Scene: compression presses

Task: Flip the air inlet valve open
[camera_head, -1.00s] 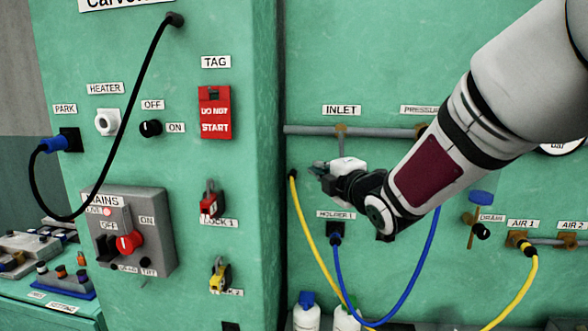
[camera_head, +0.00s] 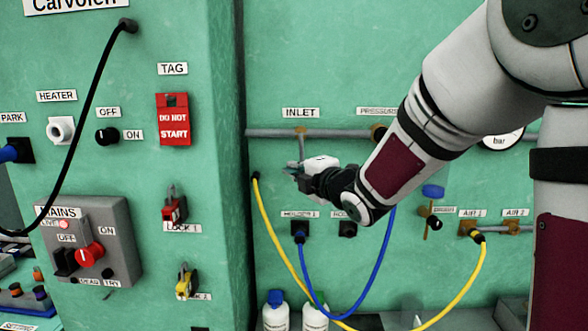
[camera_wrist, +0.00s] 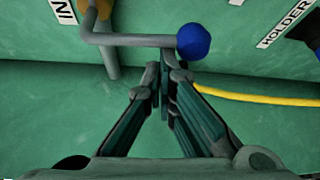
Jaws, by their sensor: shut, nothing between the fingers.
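The air inlet valve (camera_head: 301,131) sits on the grey pipe under the INLET label (camera_head: 300,113). In the wrist view its grey lever (camera_wrist: 135,40) runs sideways from the brass body and ends in a blue ball knob (camera_wrist: 193,42). In the head view the lever's lower part and knob are hidden or too small to tell. My gripper (camera_head: 297,172) is below the valve, close to the panel. In the wrist view my gripper (camera_wrist: 164,72) has its fingertips together just below the knob end of the lever, empty. Whether they touch the lever I cannot tell.
A yellow hose (camera_head: 267,215) hangs just left of my gripper, and a blue hose (camera_head: 312,290) loops below it. The DO NOT START tag (camera_head: 173,120) and the red lock (camera_head: 174,206) are on the projecting cabinet at left. A gauge (camera_head: 503,140) is at right.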

